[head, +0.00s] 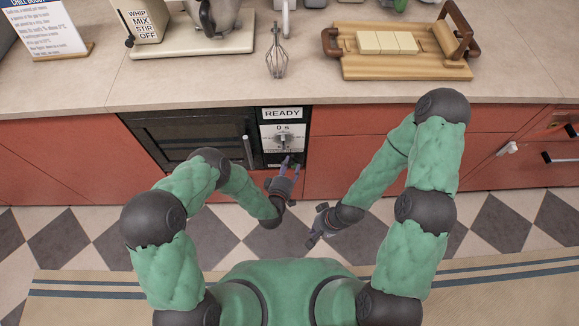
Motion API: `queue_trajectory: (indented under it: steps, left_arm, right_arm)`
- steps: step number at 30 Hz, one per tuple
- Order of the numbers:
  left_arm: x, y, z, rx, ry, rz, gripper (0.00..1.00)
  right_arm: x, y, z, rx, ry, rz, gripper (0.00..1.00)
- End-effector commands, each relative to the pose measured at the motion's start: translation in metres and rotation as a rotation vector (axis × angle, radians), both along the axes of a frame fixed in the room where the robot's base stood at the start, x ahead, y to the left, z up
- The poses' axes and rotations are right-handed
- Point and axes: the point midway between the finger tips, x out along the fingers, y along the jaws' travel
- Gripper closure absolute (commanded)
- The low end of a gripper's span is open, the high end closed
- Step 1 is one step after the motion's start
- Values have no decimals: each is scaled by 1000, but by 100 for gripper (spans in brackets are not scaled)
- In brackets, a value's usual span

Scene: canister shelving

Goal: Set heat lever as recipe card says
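The recipe card (48,30) stands in a wooden holder at the counter's far left; its small text is too fine to read surely. The oven (190,137) is set under the counter. Its control panel (268,133) shows "READY" above a dial (283,139) marked "0 s". I cannot make out a lever labelled for heat. My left gripper (290,164) points up at the panel's lower edge, just below the dial, its fingers slightly apart; contact cannot be told. My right gripper (312,241) hangs low over the floor, apart from everything, its fingers too small to judge.
A mixer (210,18) with a "WHIP MIX STIR OFF" plate (145,25) stands at the back left. A whisk (277,54) lies on the counter. A wooden tray (400,72) holds pale blocks (387,42) at right. The oven handle (248,152) is left of the panel. The front counter strip is clear.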

Motion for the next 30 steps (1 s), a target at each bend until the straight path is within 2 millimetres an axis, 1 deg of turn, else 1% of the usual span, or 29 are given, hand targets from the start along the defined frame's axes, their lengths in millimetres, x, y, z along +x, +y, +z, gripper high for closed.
queue_trajectory:
  steps: [7, 11, 14, 24, 30]
  left_arm:
    - [0, 0, 2, -1, -5, -1, 52]
    - [-8, 2, 4, -1, -5, -3, 52]
    - [-21, 7, 8, -1, -5, -2, 52]
    - [-82, 28, 22, -1, -3, 1, 52]
    - [-104, 35, 27, 0, -2, -1, 52]
  right_arm:
    - [0, 0, 0, 0, 0, 0, 100]
    - [0, 0, 0, 0, 0, 0, 100]
    - [0, 0, 0, 0, 0, 0, 100]
    - [0, 0, 0, 0, 0, 0, 100]
    - [0, 0, 0, 0, 0, 0, 100]
